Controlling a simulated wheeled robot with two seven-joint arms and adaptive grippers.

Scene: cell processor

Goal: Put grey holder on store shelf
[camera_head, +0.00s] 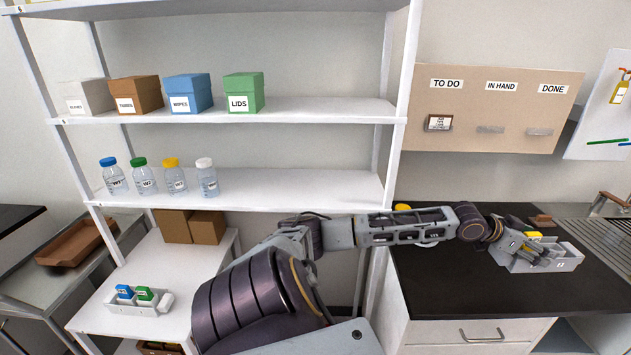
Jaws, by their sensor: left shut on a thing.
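I cannot tell whether the holder touches the counter. The white store shelf (290,190) stands at the left and centre. On its lower board (190,265) is a similar pale holder (120,305) with a blue and a green item. My right gripper is not in view.
Several labelled boxes (187,92) stand on the upper board and several capped bottles (175,181) on the middle one. Two brown cartons (207,227) stand at the back of the lower board. A sink (600,232) lies beyond the black counter (440,285). The middle board's right part is clear.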

